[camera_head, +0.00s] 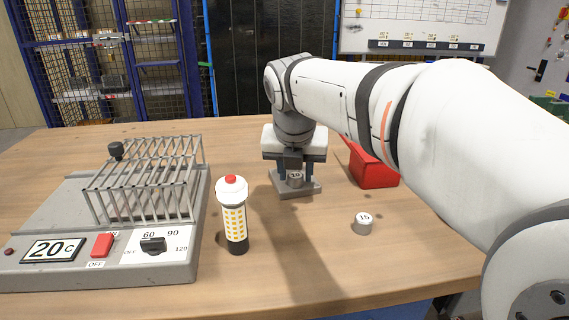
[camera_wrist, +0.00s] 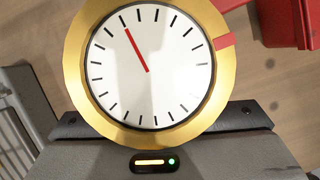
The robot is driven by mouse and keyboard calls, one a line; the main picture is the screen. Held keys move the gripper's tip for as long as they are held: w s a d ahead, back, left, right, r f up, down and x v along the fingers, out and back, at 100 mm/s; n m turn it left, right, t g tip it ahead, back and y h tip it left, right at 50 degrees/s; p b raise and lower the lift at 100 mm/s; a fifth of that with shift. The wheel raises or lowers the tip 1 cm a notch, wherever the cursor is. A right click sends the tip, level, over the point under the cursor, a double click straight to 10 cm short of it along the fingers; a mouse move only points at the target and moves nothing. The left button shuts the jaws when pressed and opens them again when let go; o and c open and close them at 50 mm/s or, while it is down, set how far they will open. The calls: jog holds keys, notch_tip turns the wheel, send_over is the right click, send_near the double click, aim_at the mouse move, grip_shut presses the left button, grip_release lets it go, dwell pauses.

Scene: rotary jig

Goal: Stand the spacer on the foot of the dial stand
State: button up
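A small grey spacer marked 10 (camera_head: 296,179) is at the foot (camera_head: 311,187) of the dial stand in the head view, right below my gripper (camera_head: 294,160). I cannot tell whether the fingers touch it or whether it rests on the foot. In the wrist view a round dial (camera_wrist: 180,85) with a gold rim, white face and red pointer lies close in front of the camera. It covers my fingertips there. Another spacer, white-topped and marked 15 (camera_head: 363,223), stands upright on the table, right and nearer.
A grey heater box with a wire cage (camera_head: 140,180) and a 20 C display stands at left. A white and black cylinder with a red top (camera_head: 233,215) stands beside it. A red bin (camera_head: 371,168) is right of the stand. The front middle of the wooden table (camera_head: 310,255) is clear.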

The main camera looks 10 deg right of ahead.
jog(key=o, duration=0.3)
jog(key=p+v, duration=0.3)
jog(key=v, duration=0.4)
jog(key=shift+r, duration=0.35)
jog(key=shift+s, duration=0.2)
jog(key=s+d+r+m+p, duration=0.1)
jog(key=s+d+m+p, duration=0.1)
jog(key=s+m+p, duration=0.3)
jog(key=s+d+r+m+g+p, duration=0.1)
jog(key=s+m+p, duration=0.3)
jog(key=m+p, duration=0.7)
jog(key=s+d+r+m+y+p, duration=0.1)
jog(key=s+m+p, duration=0.4)
jog(key=m, duration=1.2)
jog(key=d+r+p, duration=0.1)
jog(key=d+p, duration=0.1)
jog(key=p, duration=0.2)
jog(key=shift+s+r+g, duration=0.3)
jog(key=shift+r+g, duration=0.05)
jog(key=shift+g, duration=0.05)
